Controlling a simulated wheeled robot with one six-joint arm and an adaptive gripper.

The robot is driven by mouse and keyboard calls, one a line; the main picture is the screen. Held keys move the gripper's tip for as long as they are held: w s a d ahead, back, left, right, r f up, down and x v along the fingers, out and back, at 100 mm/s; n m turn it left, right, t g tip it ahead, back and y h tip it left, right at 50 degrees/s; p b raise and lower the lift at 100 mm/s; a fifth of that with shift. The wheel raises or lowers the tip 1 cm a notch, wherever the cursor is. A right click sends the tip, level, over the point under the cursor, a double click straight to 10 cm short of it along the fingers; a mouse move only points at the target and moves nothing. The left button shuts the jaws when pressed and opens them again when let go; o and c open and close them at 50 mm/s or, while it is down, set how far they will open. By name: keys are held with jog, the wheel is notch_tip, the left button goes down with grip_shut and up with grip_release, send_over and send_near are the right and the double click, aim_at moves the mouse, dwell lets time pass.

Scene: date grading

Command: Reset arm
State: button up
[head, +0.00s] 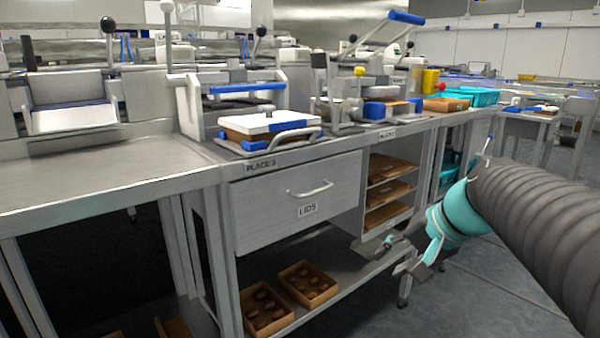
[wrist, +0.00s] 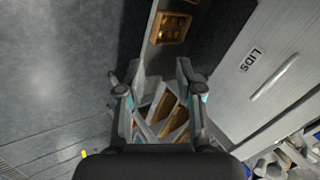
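My gripper (head: 395,256) hangs at the end of my dark ribbed arm, at the right of the head view, in front of the bench and below its top. In the wrist view my gripper (wrist: 153,85) shows two fingers spread apart with nothing between them. Beyond the fingers lie the brown shelf compartments and the lower shelf, apart from the gripper. No object is held.
The bench has a closed drawer (head: 292,200) marked LIDS and open shelves with brown trays (head: 388,192). Two boxes of dates (head: 266,308) (head: 307,284) sit on the lower shelf. Presses and a white-lidded box (head: 268,125) stand on top. Floor at right is clear.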

jog(key=s+f+n+h+p, duration=0.1)
jog(key=s+n+h+p, duration=0.1)
jog(key=s, duration=0.6)
jog(key=s+a+f+n+h+p, duration=0.1)
jog(key=s+n+p, duration=0.3)
jog(key=s, duration=0.4)
jog(key=shift+s+a+f+h+p, duration=0.15)
jog(key=shift+f+h+p, duration=0.2)
jog(key=shift+h, duration=0.45)
